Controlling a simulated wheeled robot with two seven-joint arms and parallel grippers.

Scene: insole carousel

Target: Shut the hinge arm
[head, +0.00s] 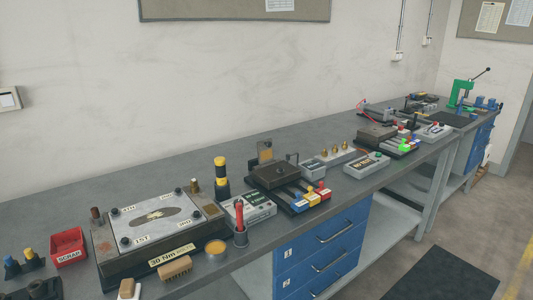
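No part that I can name with certainty as the hinge arm shows at this size. A dark fixture (274,177) with a brown block top stands mid-bench, and a small upright tan plate (264,153) rises at its back edge. I cannot tell whether that plate is the hinge arm. A second, similar brown-topped fixture (376,132) sits farther along the bench. Neither of my grippers is in view.
The grey bench (120,183) runs along the wall. A large plate fixture (155,219) marked 30 Nm, a red scrap bin (68,246), a brush (175,267) and a black-yellow tool (221,178) crowd the near end. Blue drawers (320,250) stand below. The floor at right has free room.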

